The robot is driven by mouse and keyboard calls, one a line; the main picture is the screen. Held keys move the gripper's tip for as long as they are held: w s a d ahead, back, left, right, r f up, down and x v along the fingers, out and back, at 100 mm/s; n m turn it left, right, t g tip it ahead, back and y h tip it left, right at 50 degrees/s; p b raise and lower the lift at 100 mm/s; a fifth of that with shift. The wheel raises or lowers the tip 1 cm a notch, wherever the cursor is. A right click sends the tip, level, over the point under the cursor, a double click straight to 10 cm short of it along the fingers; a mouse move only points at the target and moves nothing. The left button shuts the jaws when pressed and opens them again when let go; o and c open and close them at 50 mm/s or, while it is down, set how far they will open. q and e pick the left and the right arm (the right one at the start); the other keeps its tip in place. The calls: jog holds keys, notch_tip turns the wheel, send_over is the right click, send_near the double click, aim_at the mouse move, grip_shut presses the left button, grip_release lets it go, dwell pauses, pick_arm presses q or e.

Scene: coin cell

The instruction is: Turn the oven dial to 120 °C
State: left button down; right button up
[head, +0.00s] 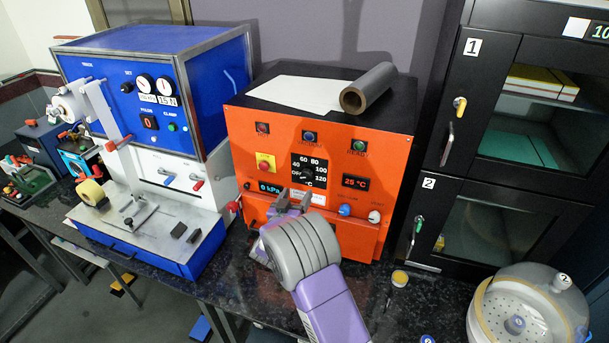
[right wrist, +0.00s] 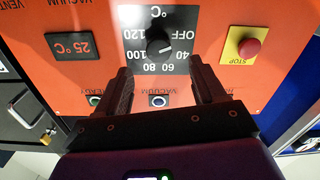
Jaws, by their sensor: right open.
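The orange oven (head: 240,150) stands at the middle of the bench in the head view. Its black dial (head: 307,173) sits on a black scale plate marked OFF, 40, 60, 80, 100 and 120. The dial (right wrist: 159,46) shows upside down in the right wrist view, and its exact setting is hard to read. My right gripper (head: 294,198) is open and empty, just in front of the panel and below the dial in the head view. In the right wrist view its fingers (right wrist: 161,66) are spread to either side of the dial, apart from it. My left gripper is not in view.
A red stop button (head: 265,162) is left of the dial, and a 25 °C display (head: 355,183) is right. Blue and white knobs sit below. A blue machine (head: 180,60) stands left, a black cabinet (head: 480,180) right. A clear round vessel (head: 530,305) is front right.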

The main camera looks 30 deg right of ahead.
aim_at(306, 177)
jog(key=x, duration=0.5)
jog(key=p+x, duration=0.1)
jog(key=x, duration=0.1)
jog(key=shift+w+d+r, duration=0.2)
jog(key=shift+d+r, duration=0.1)
jog(key=shift+r, duration=0.1)
